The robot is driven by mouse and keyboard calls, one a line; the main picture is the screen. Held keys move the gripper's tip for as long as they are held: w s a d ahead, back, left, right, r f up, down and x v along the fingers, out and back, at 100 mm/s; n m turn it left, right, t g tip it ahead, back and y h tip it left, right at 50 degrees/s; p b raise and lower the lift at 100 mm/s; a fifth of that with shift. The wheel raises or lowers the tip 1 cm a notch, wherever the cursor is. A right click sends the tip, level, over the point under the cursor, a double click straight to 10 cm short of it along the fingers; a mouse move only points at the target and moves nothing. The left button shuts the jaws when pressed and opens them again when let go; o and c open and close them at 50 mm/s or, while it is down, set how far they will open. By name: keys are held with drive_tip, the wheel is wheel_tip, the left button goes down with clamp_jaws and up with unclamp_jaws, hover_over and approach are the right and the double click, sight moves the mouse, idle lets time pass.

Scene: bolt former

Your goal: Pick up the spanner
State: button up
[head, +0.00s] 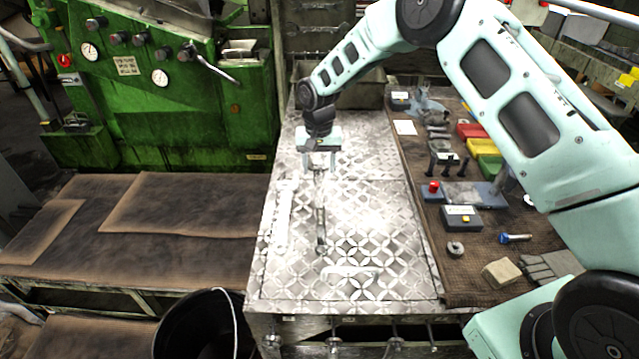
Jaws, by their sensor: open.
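A pale, long tool (284,214), shaped like a spanner with a broad far end, lies lengthwise near the left edge of the patterned metal bench top (375,225). A thinner, darker metal tool (321,222) lies to its right, roughly parallel. I cannot tell for certain which is the spanner. My gripper (320,168) points down with its jaws open and empty. It is over the far end of the darker tool, to the right of the pale tool's far end. The height of the fingertips above the bench is hard to judge.
A brown mat (460,270) on the right holds a red bin (471,131), a yellow bin (481,147), a grey control box (461,218), a blue-headed bolt (515,238) and gloves. A green machine (170,85) stands at the back left. A black bucket (196,325) stands at the front left.

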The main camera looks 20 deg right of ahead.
sight(319, 186)
drive_tip(key=shift+f+p, duration=0.55)
drive_tip(key=shift+p, duration=0.15)
drive_tip(key=shift+f+p, duration=1.05)
drive_tip(key=shift+f, duration=1.05)
clamp_jaws()
drive_tip(key=shift+r, duration=0.1)
